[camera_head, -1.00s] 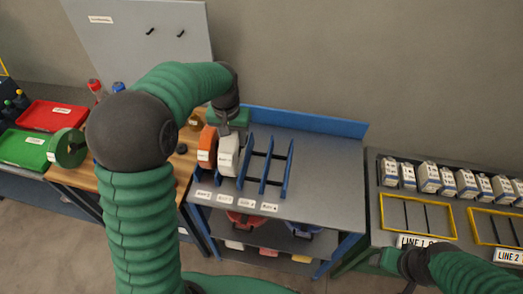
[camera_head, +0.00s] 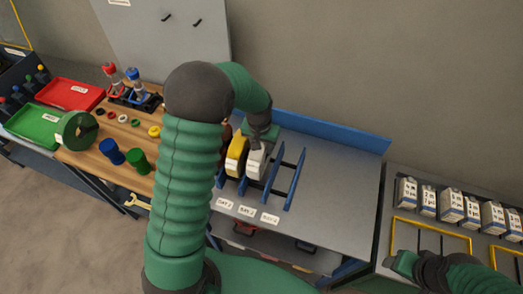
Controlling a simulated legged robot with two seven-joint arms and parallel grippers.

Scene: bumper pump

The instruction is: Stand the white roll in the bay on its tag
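The white roll (camera_head: 256,162) stands upright on the grey rack top (camera_head: 335,180), between blue dividers (camera_head: 292,182) and just right of a yellow roll (camera_head: 236,155). My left gripper (camera_head: 260,140) is over its top and appears shut on it; the fingertips are mostly hidden. Whether the roll touches the rack top is unclear. White tags (camera_head: 246,211) line the rack's front edge, too small to read surely. My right gripper (camera_head: 402,262) is at the lower right, away from the rolls; its opening cannot be made out.
Red (camera_head: 70,94) and green (camera_head: 35,126) trays lie further left. White cartons (camera_head: 450,205) stand at right. The rack top right of the dividers is clear.

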